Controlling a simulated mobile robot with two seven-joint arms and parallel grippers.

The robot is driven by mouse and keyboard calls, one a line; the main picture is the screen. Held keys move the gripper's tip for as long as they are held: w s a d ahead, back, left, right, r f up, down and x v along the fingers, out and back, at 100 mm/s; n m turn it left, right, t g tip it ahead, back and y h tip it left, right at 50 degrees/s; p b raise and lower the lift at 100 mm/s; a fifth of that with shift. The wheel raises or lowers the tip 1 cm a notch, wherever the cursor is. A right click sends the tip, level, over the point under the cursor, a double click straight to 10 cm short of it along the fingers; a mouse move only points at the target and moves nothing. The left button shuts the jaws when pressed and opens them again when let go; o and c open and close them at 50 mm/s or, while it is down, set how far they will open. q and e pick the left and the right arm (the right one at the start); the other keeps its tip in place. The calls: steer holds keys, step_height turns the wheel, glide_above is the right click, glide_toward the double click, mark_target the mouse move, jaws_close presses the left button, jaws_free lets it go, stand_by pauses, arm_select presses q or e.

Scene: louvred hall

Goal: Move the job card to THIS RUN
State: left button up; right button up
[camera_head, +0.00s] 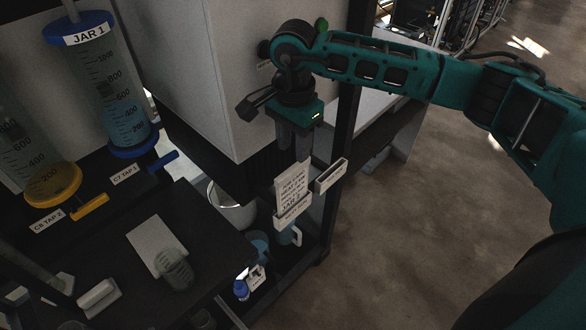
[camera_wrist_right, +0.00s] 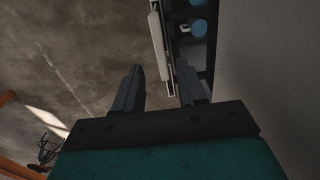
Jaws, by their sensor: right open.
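The job card (camera_head: 291,183), white with several lines of dark print, stands upright in a white-fronted holder (camera_head: 292,211) on the rack's edge. The holder's lettering is too small to read surely, so I cannot tell which is THIS RUN. A second white-fronted holder (camera_head: 331,175) beside it, to the right, shows no card. My right gripper (camera_head: 293,150) is open, fingers pointing down just above the card, with nothing clearly between them. In the right wrist view its fingers (camera_wrist_right: 158,82) are apart, and a pale strip (camera_wrist_right: 160,45) shows beyond them. My left gripper is not in view.
A big pale cabinet (camera_head: 190,75) stands close to the left of my right gripper. JAR 1 (camera_head: 110,85) and taps stand at the left, above a dark bench (camera_head: 90,255). Blue-and-white containers (camera_head: 241,289) sit on the lower shelf. Open floor (camera_head: 430,230) lies at right.

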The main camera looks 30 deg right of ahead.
mark_target(293, 167)
step_height(293, 167, down, 8)
steer(key=b, duration=0.5)
steer(key=shift+r, duration=0.2)
steer(key=shift+b, duration=0.35)
steer(key=c, duration=0.7)
jaws_close()
stand_by(0.4)
